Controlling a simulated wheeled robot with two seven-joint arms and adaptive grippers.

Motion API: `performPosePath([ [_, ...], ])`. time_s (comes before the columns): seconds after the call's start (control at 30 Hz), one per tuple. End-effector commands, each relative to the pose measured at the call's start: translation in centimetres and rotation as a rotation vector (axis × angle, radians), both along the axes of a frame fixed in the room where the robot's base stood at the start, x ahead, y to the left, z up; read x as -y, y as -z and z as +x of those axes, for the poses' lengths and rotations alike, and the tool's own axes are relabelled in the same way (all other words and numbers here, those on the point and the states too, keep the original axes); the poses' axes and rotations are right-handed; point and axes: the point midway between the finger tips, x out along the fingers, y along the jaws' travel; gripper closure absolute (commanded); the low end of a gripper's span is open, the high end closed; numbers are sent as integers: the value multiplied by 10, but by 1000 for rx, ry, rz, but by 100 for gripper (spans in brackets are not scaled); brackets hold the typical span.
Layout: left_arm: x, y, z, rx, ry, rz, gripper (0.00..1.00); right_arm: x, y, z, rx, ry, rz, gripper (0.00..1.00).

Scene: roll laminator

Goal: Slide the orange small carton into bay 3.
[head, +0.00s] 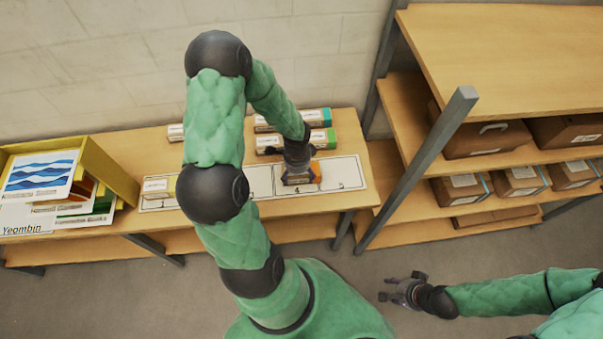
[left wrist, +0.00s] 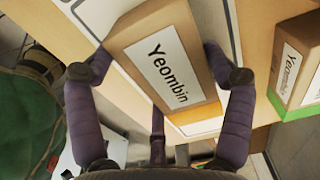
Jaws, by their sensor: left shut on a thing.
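The orange small carton (head: 301,180) is brown with an orange end and stands on or just above the white bay strip (head: 262,182) on the table. In the left wrist view the carton (left wrist: 165,60) shows a white label reading "Yeombin". My left gripper (head: 299,163) reaches down over the carton and is shut on it, with fingers on both sides. The carton is over the right half of the strip; the bay numbers are too small to read surely. My right gripper (head: 403,288) is empty, with fingers apart, above the floor away from the table.
A green-ended carton (head: 297,140) and a teal-ended carton (head: 292,119) lie close behind the held carton. Another small carton (head: 158,186) sits on the strip's left end. A yellow bin (head: 108,164) stands at left, a shelf rack (head: 430,150) with brown boxes at right.

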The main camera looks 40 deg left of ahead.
Motion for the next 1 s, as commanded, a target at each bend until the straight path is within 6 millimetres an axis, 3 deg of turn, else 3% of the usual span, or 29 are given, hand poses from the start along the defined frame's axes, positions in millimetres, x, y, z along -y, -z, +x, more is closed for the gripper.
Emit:
performPosePath([
  [1.0, -27, 1, -35, -6, -1, -2, 56, 0, -5, 0, 0, 0, 0, 60],
])
